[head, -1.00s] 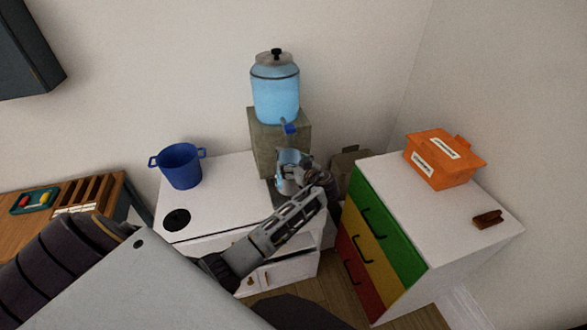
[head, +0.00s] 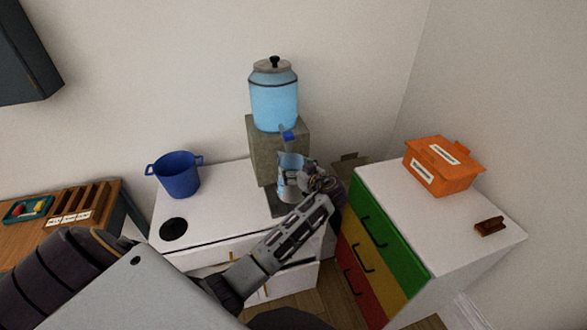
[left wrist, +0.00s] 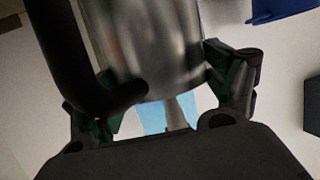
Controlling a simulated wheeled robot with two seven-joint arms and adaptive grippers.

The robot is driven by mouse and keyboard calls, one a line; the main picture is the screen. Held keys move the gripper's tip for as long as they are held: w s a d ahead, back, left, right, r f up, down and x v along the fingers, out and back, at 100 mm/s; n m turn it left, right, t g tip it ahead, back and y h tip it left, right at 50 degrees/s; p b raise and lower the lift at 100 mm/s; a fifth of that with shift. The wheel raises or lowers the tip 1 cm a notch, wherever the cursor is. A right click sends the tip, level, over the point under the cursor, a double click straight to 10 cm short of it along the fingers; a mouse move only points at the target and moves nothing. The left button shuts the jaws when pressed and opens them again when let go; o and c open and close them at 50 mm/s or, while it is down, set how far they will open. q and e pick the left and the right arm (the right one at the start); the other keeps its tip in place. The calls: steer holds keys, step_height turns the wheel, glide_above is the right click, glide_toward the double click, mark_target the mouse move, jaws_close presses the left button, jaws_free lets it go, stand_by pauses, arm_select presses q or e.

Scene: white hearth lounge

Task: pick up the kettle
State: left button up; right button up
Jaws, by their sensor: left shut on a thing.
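The kettle (head: 288,183) is a silvery metal vessel at the foot of the water dispenser (head: 273,100), just below its blue tap (head: 288,136). My left gripper (head: 312,182) is shut on the kettle from its right side and hides part of it. In the left wrist view the shiny kettle body (left wrist: 150,45) stands between the two fingers (left wrist: 165,95), and a thick black handle (left wrist: 85,70) curves down in front of it. I cannot tell whether the kettle's base touches the surface below. My right gripper is not in view.
The dispenser stands on a grey block (head: 262,150) on a white cabinet (head: 222,205), with a blue pot (head: 177,175) to the left. On the right is a chest with coloured drawers (head: 395,235), bearing an orange box (head: 443,167) and a small brown object (head: 490,227).

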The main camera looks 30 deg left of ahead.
arm_select(q)
steer(key=s+d+b, duration=0.2)
steer(key=s+d, duration=0.5)
steer(key=d, duration=0.6)
steer(key=shift+s+r+b, duration=0.15)
steer(key=shift+b, duration=0.25)
